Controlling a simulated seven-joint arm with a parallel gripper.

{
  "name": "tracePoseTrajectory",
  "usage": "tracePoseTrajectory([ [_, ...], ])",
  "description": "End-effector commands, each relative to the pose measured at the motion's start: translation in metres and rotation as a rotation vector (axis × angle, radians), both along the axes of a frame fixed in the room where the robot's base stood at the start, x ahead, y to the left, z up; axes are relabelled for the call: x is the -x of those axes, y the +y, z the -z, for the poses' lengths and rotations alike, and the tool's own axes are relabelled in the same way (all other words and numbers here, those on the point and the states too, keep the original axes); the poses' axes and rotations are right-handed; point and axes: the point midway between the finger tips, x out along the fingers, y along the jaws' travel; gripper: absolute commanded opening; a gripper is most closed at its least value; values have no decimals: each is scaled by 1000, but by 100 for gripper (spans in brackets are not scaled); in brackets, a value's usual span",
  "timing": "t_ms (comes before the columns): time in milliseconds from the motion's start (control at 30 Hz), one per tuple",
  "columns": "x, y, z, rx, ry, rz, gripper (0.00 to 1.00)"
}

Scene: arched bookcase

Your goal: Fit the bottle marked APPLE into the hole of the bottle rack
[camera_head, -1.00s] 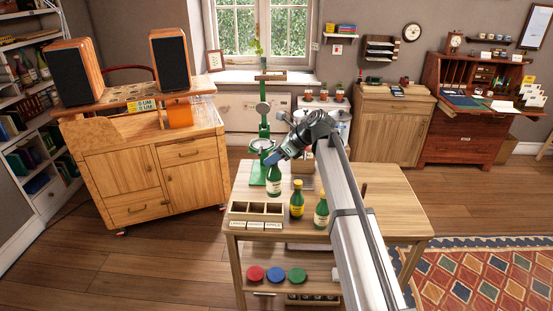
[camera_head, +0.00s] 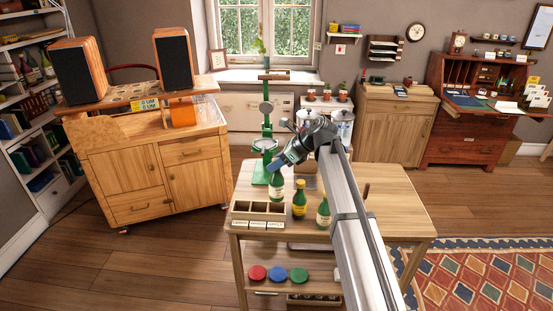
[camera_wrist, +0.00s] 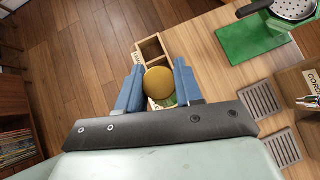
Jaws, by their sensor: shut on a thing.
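My gripper (camera_head: 278,166) is shut on the neck of a green bottle (camera_head: 277,188), which hangs roughly upright just behind the wooden bottle rack (camera_head: 240,224). The label is too small to read. In the wrist view, its gold cap (camera_wrist: 159,84) sits between my blue fingers, with part of the rack (camera_wrist: 139,48) beyond. The rack's square openings look empty, with small label cards in front. A bottle with a yellow label (camera_head: 299,200) and another green bottle (camera_head: 323,212) stand on the table right of the rack; their markings are unreadable.
A green press stand (camera_head: 266,125) rises behind my gripper. In the wrist view, grey slatted mats (camera_wrist: 262,101) and a labelled wooden box (camera_wrist: 300,90) lie to the right. Coloured discs (camera_head: 278,274) lie on the shelf below the table (camera_head: 395,205).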

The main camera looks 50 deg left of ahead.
Motion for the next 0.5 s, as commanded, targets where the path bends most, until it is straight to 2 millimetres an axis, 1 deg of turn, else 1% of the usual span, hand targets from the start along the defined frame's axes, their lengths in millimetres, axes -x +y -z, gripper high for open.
tracePoseTrajectory([
  [300, 0, 0, 25, -1, 0, 1, 0],
  [500, 0, 0, 32, -2, 0, 0, 0],
])
